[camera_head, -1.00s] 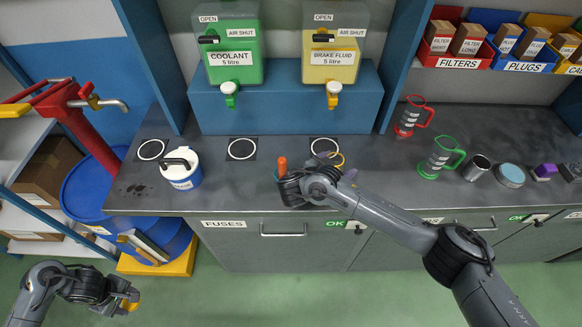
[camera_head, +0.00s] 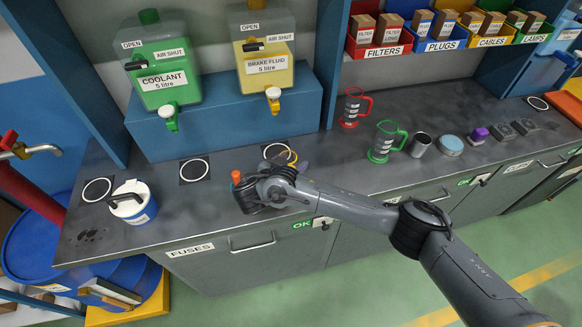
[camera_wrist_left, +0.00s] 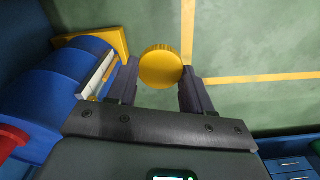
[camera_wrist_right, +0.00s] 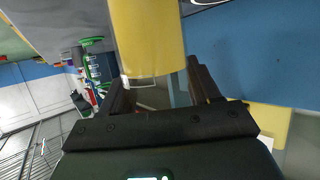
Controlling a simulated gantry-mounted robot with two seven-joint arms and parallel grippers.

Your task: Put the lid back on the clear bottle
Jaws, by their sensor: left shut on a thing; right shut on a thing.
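A round yellow lid (camera_wrist_left: 161,67) sits between the two fingers of my left gripper (camera_wrist_left: 160,85), which is shut on it over the green floor. My left gripper is out of the head view. My right gripper (camera_head: 245,195) is at the bench's front edge, left of my forearm. In the right wrist view a clear bottle with a yellow lower part (camera_wrist_right: 150,40) is between the fingers of my right gripper (camera_wrist_right: 160,90). The gripper hides most of the bottle in the head view. A small orange piece (camera_head: 237,177) stands up beside that gripper; I cannot tell what it belongs to.
A white-and-blue container (camera_head: 132,203) stands at the bench's left end. The coolant tank (camera_head: 165,60) and brake fluid tank (camera_head: 265,55) stand behind. Red (camera_head: 352,108) and green (camera_head: 385,142) jugs stand to the right. A blue drum (camera_wrist_left: 60,90) is near my left gripper.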

